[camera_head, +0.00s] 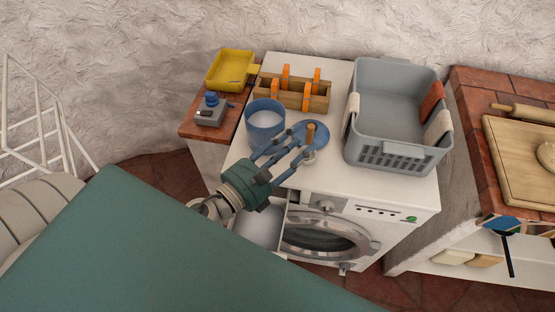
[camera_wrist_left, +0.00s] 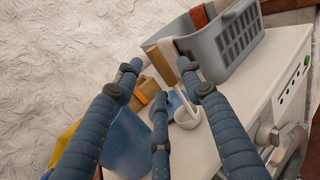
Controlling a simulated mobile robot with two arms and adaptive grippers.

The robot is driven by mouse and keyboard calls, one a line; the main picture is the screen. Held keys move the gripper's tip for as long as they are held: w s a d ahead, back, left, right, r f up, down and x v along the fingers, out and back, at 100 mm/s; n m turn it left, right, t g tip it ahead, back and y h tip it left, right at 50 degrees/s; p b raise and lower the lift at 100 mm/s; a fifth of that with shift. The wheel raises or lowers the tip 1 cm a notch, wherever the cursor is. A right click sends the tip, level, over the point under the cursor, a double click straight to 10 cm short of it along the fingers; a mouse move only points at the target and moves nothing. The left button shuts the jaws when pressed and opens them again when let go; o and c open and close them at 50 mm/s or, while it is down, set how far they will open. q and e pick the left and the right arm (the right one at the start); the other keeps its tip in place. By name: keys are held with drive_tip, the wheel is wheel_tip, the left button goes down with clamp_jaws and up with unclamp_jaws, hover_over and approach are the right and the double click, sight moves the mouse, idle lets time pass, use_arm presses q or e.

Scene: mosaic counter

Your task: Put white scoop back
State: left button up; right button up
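The white scoop (camera_head: 309,158) is on the white washing-machine top (camera_head: 375,180), its tan handle (camera_head: 310,133) pointing up. Its white bowl also shows in the left wrist view (camera_wrist_left: 187,116). A blue tub (camera_head: 264,124) with white contents stands to its left, and a round blue lid (camera_head: 318,139) lies behind it. My left gripper (camera_head: 293,143) has its blue fingers spread between the tub and the scoop. One fingertip is close to the scoop's handle; I cannot tell whether they touch. No finger is visibly closed on anything. My right gripper is not in view.
A grey basket (camera_head: 397,150) with cloths over its rim stands to the right. A wooden rack with orange pieces (camera_head: 291,95) is behind the tub. A yellow tray (camera_head: 228,71) and a grey device (camera_head: 210,110) are at the left. The front right of the machine top is clear.

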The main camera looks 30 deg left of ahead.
use_arm(q)
drive_tip(key=b+v, duration=0.4)
drive_tip(key=v, duration=0.4)
idle(0.4)
